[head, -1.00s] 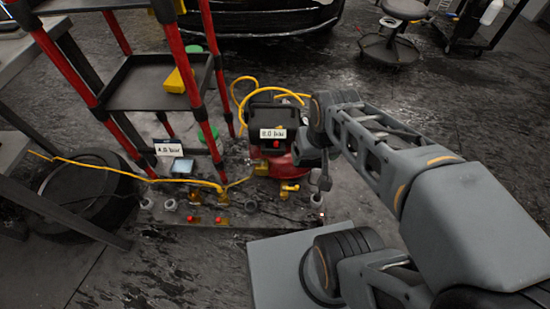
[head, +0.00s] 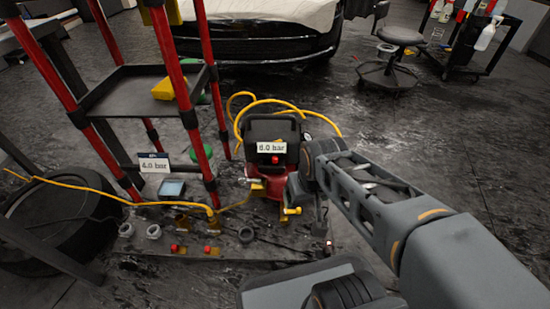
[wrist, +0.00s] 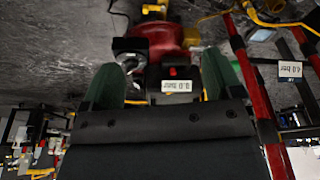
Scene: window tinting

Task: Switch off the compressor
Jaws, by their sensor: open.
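The compressor (head: 262,130) stands on the floor in the middle of the head view. It has a black top, a red tank and yellow hoses. A white label on its front reads about 8.0 bar, and a red switch (head: 275,160) sits just below that label. In the wrist view, which looks upside down, the red switch (wrist: 173,72) shows between my fingertips, with the red tank (wrist: 160,40) beyond. My gripper (wrist: 162,78) is open and empty, its two green fingers apart. It faces the compressor front; I cannot tell whether it touches. My arm hides the compressor's right side in the head view.
A red-post shelf rack (head: 182,85) stands close left of the compressor. A small 4.0 bar sign (head: 154,163) is at its foot. A yellow hose and several fittings lie in front. A tyre (head: 60,220) is at left, a stool (head: 398,40) behind right.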

